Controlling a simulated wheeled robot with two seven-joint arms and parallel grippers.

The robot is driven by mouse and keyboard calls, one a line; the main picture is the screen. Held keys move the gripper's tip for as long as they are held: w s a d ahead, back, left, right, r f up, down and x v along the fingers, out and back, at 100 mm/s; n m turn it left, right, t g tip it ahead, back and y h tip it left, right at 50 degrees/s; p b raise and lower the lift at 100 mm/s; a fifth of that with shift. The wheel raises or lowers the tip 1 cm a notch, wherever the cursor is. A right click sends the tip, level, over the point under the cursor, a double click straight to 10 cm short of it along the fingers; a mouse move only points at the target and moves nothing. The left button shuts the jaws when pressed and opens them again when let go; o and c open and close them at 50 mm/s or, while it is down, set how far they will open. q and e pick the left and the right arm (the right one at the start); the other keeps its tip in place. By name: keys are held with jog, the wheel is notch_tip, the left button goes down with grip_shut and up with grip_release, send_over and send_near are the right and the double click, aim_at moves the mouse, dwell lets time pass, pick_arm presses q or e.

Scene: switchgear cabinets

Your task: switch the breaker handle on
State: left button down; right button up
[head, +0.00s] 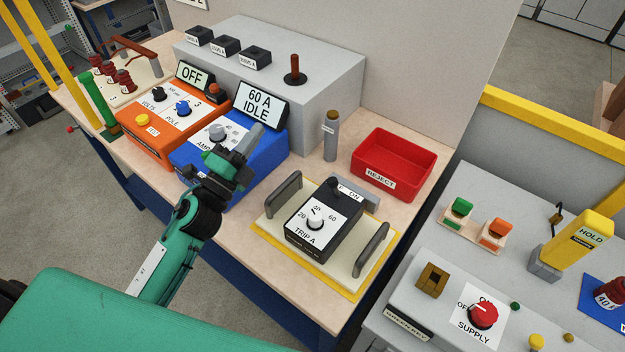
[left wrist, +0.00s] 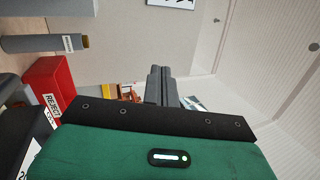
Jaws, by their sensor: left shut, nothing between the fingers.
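The black breaker (head: 322,222) sits on a cream plate with a yellow edge (head: 262,224), between two grey grips. Its front carries a TRIP A dial (head: 315,219). A dark, round-ended handle (head: 334,184) stands at its back edge, left of the ON lettering (head: 354,196); its exact position is hard to tell. My left gripper (head: 247,141) is shut and empty, above the blue AMPS unit (head: 262,160), left of the breaker and apart from it. Its closed fingers also show in the left wrist view (left wrist: 160,84). The right gripper is not in view.
A grey post (head: 331,137) and a red REJECT bin (head: 394,164) stand behind the breaker. An orange tester (head: 160,118) is at the left, before a grey cabinet (head: 320,85). A grey bench with a red SUPPLY knob (head: 483,314) is at the right.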

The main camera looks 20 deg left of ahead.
pick_arm(q)
jog(key=d+m+g+h, duration=0.5)
jog(key=m+g+h, duration=0.5)
jog(key=m, duration=0.8)
jog(key=s+a+f+m+g+y, duration=0.1)
jog(key=a+f+m+g+y, duration=0.4)
jog(key=f+m+g, duration=0.2)
jog(key=shift+s+a+f+m+g, duration=0.15)
jog(key=shift+s+f+m+g, duration=0.2)
jog(key=shift+f+g, duration=0.45)
jog(key=shift+w, duration=0.1)
